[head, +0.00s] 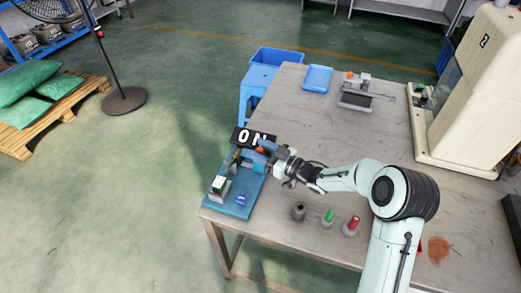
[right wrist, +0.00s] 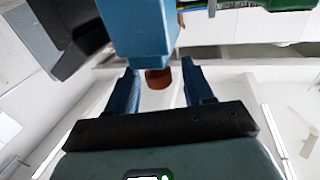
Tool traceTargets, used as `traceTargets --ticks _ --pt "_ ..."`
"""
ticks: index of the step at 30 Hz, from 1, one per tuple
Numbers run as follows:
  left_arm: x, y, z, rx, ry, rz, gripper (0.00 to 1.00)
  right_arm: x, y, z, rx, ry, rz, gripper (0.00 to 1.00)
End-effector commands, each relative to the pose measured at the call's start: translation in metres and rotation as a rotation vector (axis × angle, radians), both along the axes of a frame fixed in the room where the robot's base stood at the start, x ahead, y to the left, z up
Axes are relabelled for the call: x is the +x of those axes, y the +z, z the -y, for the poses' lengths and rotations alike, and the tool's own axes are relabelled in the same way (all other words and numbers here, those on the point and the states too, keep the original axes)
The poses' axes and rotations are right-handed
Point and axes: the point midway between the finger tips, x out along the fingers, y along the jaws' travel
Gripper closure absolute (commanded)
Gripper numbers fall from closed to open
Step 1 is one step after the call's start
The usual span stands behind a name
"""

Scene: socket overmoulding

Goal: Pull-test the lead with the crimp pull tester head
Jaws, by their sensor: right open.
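The crimp pull tester has a blue base plate (head: 232,208) at the table's near left corner, with a black "ON" display (head: 240,133) at its back. My right gripper (head: 264,152) is at the tester, just in front of the display. In the right wrist view, my right gripper (right wrist: 160,88) is open. A blue block (right wrist: 140,30), apparently the tester head, stands just beyond the fingers. A red-brown round part (right wrist: 158,78) below it shows between them; I cannot tell whether they touch it. The lead cannot be made out clearly. My left gripper is not in view.
A green-topped bottle (head: 328,217), a red-topped bottle (head: 351,226) and a dark grey cup (head: 298,211) stand near my right forearm. A blue tray (head: 317,78), a metal fixture (head: 366,92) and a large beige machine (head: 470,100) are farther back. The table middle is clear.

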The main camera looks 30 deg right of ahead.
Motion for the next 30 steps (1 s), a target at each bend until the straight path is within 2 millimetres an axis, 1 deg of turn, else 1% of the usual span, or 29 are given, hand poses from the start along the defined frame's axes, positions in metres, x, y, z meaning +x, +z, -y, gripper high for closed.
traceTargets --ticks 1,2,3,5,6,11,18,20,29,30 --pt "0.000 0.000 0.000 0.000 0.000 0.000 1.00 0.000 0.000 0.000 0.000 0.000 0.000 0.48" --pt "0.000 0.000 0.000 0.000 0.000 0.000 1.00 0.000 0.000 0.000 0.000 0.000 0.000 0.55" --pt "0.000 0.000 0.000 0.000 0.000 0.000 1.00 0.000 0.000 0.000 0.000 0.000 0.000 0.68" --pt "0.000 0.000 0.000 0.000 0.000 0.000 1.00 0.000 0.000 0.000 0.000 0.000 0.000 0.87" --pt "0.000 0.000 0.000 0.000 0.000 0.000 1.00 0.000 0.000 0.000 0.000 0.000 0.000 1.00" --pt "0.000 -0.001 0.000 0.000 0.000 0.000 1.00 0.002 0.000 -0.002 0.000 0.001 0.001 1.00" --pt "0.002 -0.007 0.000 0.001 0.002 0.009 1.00 0.030 -0.001 -0.026 0.001 0.003 0.002 1.00" --pt "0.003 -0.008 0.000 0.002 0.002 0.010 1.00 0.034 -0.001 -0.029 0.000 0.001 0.001 1.00" --pt "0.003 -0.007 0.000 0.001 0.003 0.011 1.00 0.035 0.001 -0.031 0.001 0.002 0.000 1.00" --pt "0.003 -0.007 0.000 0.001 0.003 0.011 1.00 0.035 0.001 -0.031 0.002 0.002 0.001 0.56"
